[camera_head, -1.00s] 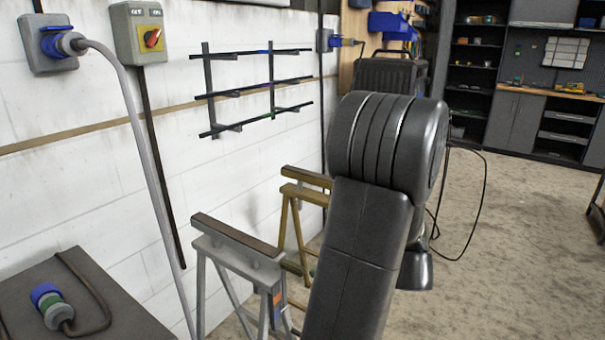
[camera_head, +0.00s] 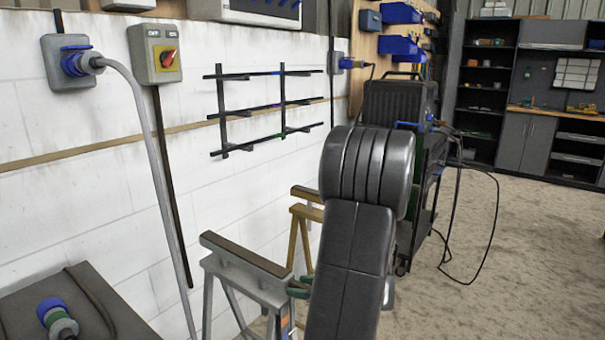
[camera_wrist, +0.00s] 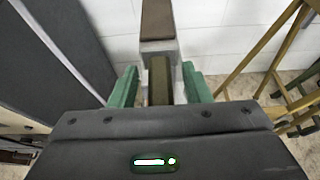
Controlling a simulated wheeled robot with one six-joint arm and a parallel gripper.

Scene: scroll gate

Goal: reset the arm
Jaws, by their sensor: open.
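My gripper (camera_wrist: 160,88) shows in the wrist view with its two green fingers spread apart. The end of the grey trestle (camera_wrist: 158,45), with its brown top, lies beyond and between the fingers in that picture. I cannot tell whether they touch it. In the head view, my dark arm stands in the centre and hides most of the gripper. Green finger parts show at the arm's left edge, beside the grey trestle (camera_head: 243,270).
A yellow trestle (camera_head: 299,240) stands behind the grey one. A dark table (camera_head: 25,310) at lower left bears a blue-ended plug (camera_head: 55,317). A black wall rack (camera_head: 250,110) is on the left wall. A cart (camera_head: 400,105) with trailing cables stands behind my arm. Floor at right is clear.

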